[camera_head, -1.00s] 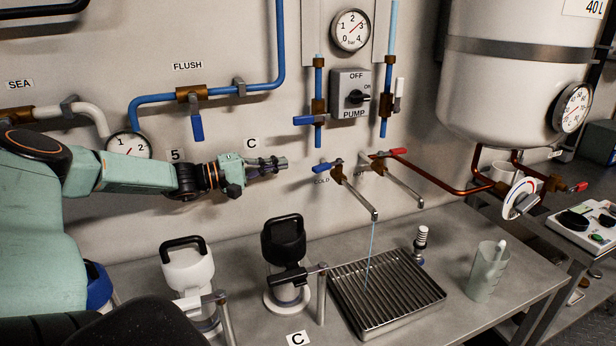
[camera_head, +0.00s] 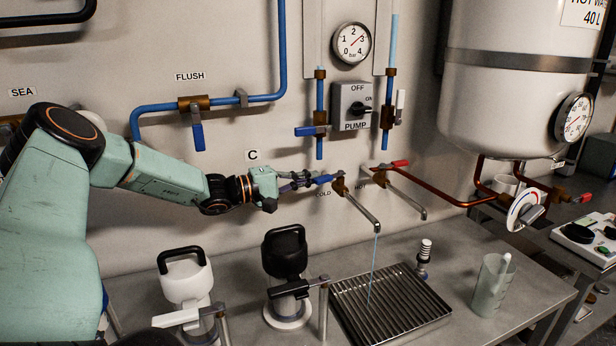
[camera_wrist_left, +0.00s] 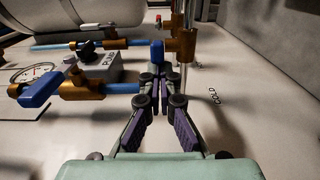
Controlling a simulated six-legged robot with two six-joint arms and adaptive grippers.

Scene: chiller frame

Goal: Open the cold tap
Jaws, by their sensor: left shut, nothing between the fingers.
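The cold tap has a brass body (camera_head: 340,188), a blue lever (camera_head: 324,180) and a long spout (camera_head: 363,212) above a drain tray. A thin bluish stream (camera_head: 374,262) runs from the spout into the tray. My left gripper (camera_head: 314,179) is shut and empty, with its fingertips at the outer end of the blue lever. In the left wrist view the closed fingers (camera_wrist_left: 155,82) are just short of the blue lever (camera_wrist_left: 156,52), in line with it; I cannot tell if they touch. My right gripper is out of view.
The red-levered hot tap (camera_head: 382,170) is right beside the cold tap. A blue valve lever (camera_head: 310,131) and the pump switch (camera_head: 352,107) are above. The slatted drain tray (camera_head: 437,318), a black-handled appliance (camera_head: 285,255) and a beaker (camera_head: 492,285) stand on the bench.

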